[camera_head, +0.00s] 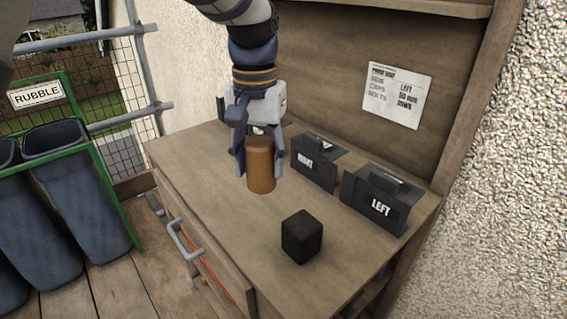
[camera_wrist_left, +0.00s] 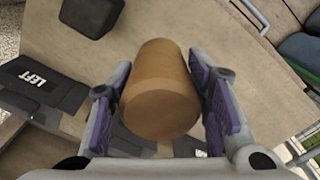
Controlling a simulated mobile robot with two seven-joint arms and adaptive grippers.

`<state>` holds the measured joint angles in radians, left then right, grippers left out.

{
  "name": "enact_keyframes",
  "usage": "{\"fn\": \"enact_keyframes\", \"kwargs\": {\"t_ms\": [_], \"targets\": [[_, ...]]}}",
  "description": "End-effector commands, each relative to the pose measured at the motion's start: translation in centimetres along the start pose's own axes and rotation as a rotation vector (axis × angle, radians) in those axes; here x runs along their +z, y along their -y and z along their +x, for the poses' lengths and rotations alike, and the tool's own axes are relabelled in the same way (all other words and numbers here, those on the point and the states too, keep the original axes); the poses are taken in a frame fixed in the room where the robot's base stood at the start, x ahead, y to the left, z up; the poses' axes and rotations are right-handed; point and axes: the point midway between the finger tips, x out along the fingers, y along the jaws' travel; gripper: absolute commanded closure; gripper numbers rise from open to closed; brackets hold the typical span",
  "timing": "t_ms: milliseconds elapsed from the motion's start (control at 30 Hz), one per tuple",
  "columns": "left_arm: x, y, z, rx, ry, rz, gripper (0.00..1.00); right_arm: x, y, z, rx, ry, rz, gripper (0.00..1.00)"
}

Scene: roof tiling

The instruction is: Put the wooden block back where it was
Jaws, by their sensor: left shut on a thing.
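The wooden block (camera_head: 260,172) is a brown upright cylinder over the workbench, towards its back left. My left gripper (camera_head: 258,158) is shut on its sides from above. In the left wrist view the wooden block (camera_wrist_left: 160,90) sits between the two finger pads of the gripper (camera_wrist_left: 162,108). I cannot tell whether its base touches the bench top or hangs just above it. A dark cube (camera_head: 301,237) stands apart on the bench, nearer the front; it also shows in the left wrist view (camera_wrist_left: 92,14). My right gripper is not in view.
Two black holders stand along the back of the workbench (camera_head: 255,225), one marked LEFT (camera_head: 381,207), the other (camera_head: 312,168) with a hard-to-read label. A printed note (camera_head: 397,95) hangs on the back panel. A drawer (camera_head: 205,250) stands slightly open. Bins (camera_head: 75,200) stand at left.

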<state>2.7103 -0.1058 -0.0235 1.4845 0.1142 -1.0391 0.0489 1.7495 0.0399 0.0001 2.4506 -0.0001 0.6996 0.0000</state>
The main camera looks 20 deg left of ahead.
Motion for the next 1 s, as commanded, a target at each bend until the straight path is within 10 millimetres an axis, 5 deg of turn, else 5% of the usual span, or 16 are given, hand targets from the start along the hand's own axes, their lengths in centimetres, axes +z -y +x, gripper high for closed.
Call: {"fn": "enact_keyframes", "kwargs": {"t_ms": [100, 533, 867, 900, 1000], "targets": [[-1.3, 1.8, 3.5, 0.001, 0.013, -0.002, 0.83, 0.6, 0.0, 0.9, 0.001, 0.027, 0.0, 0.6], [-2.6, 3.8, 8.8, 0.001, 0.005, 0.0, 0.83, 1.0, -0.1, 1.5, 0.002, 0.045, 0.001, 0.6], [-2.7, 3.7, 9.2, 0.001, 0.001, -0.001, 0.83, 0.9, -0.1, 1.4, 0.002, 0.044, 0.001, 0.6], [-2.7, 3.7, 9.2, 0.001, 0.001, -0.001, 0.51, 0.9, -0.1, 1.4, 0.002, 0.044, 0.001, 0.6], [-2.7, 3.7, 9.2, 0.001, 0.001, -0.001, 0.36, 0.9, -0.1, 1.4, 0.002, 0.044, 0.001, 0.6]]}}
